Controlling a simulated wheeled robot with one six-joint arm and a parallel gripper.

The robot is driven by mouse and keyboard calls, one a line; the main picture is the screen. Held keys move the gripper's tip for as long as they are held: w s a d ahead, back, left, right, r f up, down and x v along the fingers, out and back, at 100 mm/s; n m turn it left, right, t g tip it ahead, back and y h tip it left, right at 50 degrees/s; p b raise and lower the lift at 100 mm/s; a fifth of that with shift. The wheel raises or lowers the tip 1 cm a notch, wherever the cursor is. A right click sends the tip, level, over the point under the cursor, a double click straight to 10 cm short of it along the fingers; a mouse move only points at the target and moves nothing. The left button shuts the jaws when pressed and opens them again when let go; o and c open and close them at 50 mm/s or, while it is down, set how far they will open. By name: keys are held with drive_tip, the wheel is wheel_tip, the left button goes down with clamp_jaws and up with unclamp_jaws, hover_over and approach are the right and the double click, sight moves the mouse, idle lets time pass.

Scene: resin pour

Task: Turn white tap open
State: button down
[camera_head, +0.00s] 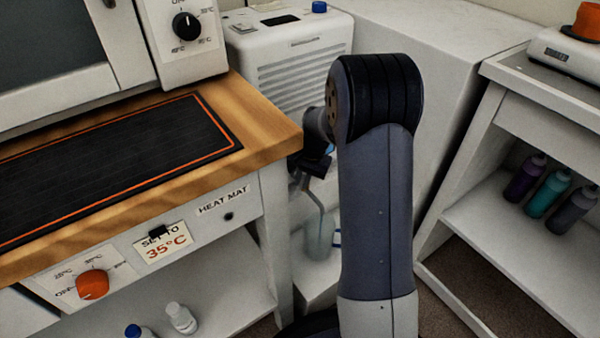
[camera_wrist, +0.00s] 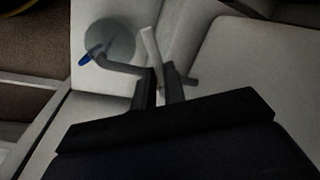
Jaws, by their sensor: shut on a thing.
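In the wrist view, my gripper (camera_wrist: 160,75) has its two dark fingers closed around the lower end of a pale lever, which I take to be the white tap (camera_wrist: 149,43). The lever leans up and to the left from between the fingertips. A grey bent spout (camera_wrist: 115,66) runs left from beside the fingers toward a round translucent jug (camera_wrist: 112,40) with a blue handle (camera_wrist: 84,60). In the head view, the gripper (camera_head: 318,166) is partly hidden by my arm, and the tap cannot be made out. The spout (camera_head: 315,200) hangs down toward the jug (camera_head: 319,238).
The white machine (camera_head: 290,50) stands behind the gripper. A wooden bench (camera_head: 262,128) with a black heat mat (camera_head: 110,150) is close on the left. A white shelf unit (camera_head: 500,255) with several bottles (camera_head: 548,198) stands at right.

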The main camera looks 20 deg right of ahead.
drive_tip(key=n+p, duration=0.1)
drive_tip(key=n, duration=0.1)
drive_tip(key=d+n+p, duration=0.1)
drive_tip(key=n, duration=0.1)
drive_tip(key=n+g+p, duration=0.1)
drive_tip(key=n, duration=0.1)
drive_tip(key=shift+s+d+r, duration=0.15)
drive_tip(key=shift+d, duration=0.15)
drive_tip(key=shift+w+d+n+g+p, duration=0.1)
drive_tip(key=shift+d+n+g+p, duration=0.15)
drive_tip(key=shift+n, duration=0.6)
drive_tip(key=shift+w+d+n+g+p, duration=0.1)
drive_tip(key=shift+n+p, duration=0.3)
drive_tip(key=shift+n, duration=0.4)
drive_tip(key=shift+d+n+g+p, duration=0.2)
drive_tip(key=shift+n+p, duration=0.1)
drive_tip(key=shift+n, duration=0.55)
drive_tip(key=c, duration=1.5)
unclamp_jaws()
drive_tip(key=r+p, duration=0.1)
drive_tip(key=r, duration=0.2)
drive_tip(key=d+r+p, duration=0.1)
drive_tip(key=r, duration=0.3)
drive_tip(key=d+r+p, duration=0.1)
drive_tip(key=r, duration=0.2)
drive_tip(key=shift+w+r, duration=0.2)
drive_tip(key=shift+w, duration=0.15)
